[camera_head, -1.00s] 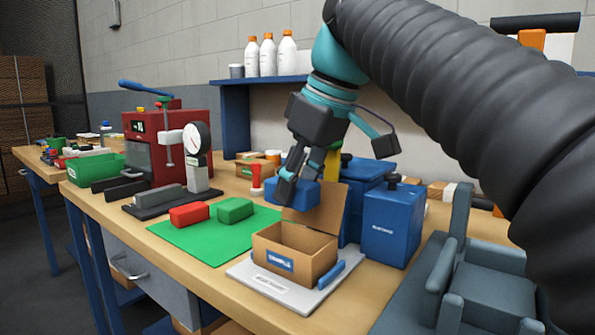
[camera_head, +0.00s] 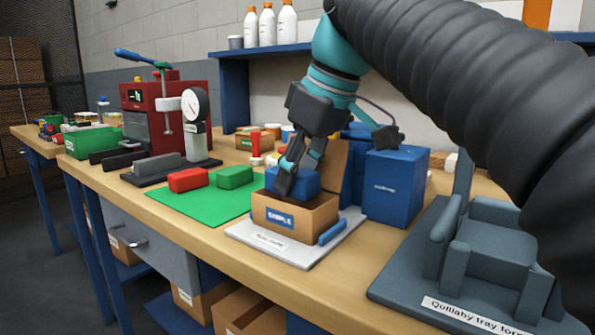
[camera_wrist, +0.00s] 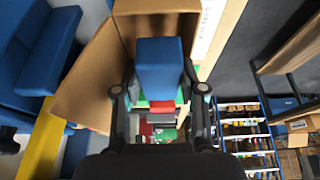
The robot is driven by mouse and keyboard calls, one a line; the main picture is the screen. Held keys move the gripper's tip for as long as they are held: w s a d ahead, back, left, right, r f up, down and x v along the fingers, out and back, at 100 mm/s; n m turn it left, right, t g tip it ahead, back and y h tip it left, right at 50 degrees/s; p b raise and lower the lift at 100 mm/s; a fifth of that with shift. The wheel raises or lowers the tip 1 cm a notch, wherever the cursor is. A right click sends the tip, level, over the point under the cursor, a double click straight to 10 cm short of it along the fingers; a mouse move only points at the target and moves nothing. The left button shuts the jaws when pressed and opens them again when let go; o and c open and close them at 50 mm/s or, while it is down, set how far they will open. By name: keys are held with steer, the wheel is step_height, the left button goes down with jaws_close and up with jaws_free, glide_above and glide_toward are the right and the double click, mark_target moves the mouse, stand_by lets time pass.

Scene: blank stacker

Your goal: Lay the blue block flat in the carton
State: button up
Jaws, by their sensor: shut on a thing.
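The blue block (camera_head: 293,181) is held between the fingers of my gripper (camera_head: 287,183), which is shut on it. The block sits at the mouth of the open carton (camera_head: 294,221), partly below its rim. The carton is brown with a blue "SAMPLE" label, and its raised flap (camera_head: 334,170) stands behind. In the wrist view the blue block (camera_wrist: 160,66) lies between both fingers, with the carton (camera_wrist: 126,28) around its far end and the open flap (camera_wrist: 84,82) to the left. I cannot tell whether the block touches the carton floor.
The carton stands on a pale tray (camera_head: 267,240) with a blue marker (camera_head: 332,231) on it. A red block (camera_head: 188,180) and a green block (camera_head: 234,177) lie on a green mat (camera_head: 204,203) at left.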

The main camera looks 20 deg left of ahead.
stand_by(0.3)
steer(key=o, duration=1.2)
steer(key=shift+o, duration=0.2)
steer(key=shift+r, duration=0.1)
steer(key=v, duration=0.7)
steer(key=shift+d+r, duration=0.1)
